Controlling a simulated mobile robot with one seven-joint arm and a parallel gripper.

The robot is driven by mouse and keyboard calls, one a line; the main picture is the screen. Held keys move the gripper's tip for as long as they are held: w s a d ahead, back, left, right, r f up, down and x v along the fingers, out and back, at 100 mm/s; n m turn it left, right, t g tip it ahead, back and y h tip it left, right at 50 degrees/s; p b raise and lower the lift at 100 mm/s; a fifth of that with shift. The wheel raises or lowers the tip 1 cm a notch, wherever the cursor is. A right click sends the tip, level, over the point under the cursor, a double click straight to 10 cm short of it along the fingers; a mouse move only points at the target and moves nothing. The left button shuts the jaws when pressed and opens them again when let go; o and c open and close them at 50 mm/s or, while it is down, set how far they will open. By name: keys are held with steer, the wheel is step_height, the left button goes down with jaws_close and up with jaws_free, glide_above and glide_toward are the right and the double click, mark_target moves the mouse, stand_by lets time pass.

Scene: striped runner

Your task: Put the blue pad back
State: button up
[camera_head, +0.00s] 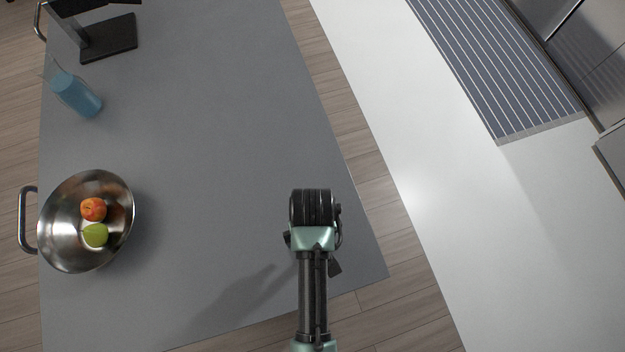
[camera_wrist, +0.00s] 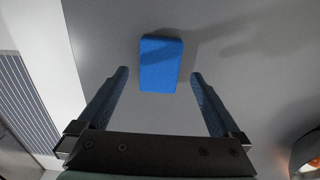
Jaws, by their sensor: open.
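The blue pad (camera_wrist: 161,65) is a small blue block in the wrist view, on the grey table top (camera_wrist: 110,40). It lies just beyond the fingertips and roughly between their lines. My gripper (camera_wrist: 159,76) is open and empty, with one finger to each side below the pad. In the head view the pad does not show; my arm likely hides it. There my wrist is over the right part of the grey table (camera_head: 200,130), and the fingers are hidden.
A steel bowl (camera_head: 60,225) with a red fruit (camera_head: 93,209) and a green fruit (camera_head: 95,235) stands at the left. A blue bottle (camera_head: 76,95) and a dark stand (camera_head: 108,38) are farther back. A striped runner (camera_head: 490,60) lies on the white counter (camera_head: 410,130). The table's middle is clear.

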steer(key=w+r+m+t, duration=0.1)
steer(key=w+r+t, duration=0.5)
steer(key=r, duration=0.8)
steer(key=w+r+t, duration=0.4)
steer(key=w+r, duration=0.5)
steer(key=r, duration=0.5)
steer(key=w+r+m+t, duration=0.1)
steer(key=w+r+t, duration=0.5)
steer(key=r, duration=0.8)
steer(key=s+r+t, duration=0.3)
steer(key=r, duration=0.7)
steer(key=s+r+m+t, duration=0.1)
steer(key=s+r+t, duration=0.3)
steer(key=r, duration=0.7)
steer(key=s+r+t, duration=0.4)
steer(key=r, duration=0.7)
steer(key=shift+m, duration=0.4)
steer(key=shift+s+d, duration=0.1)
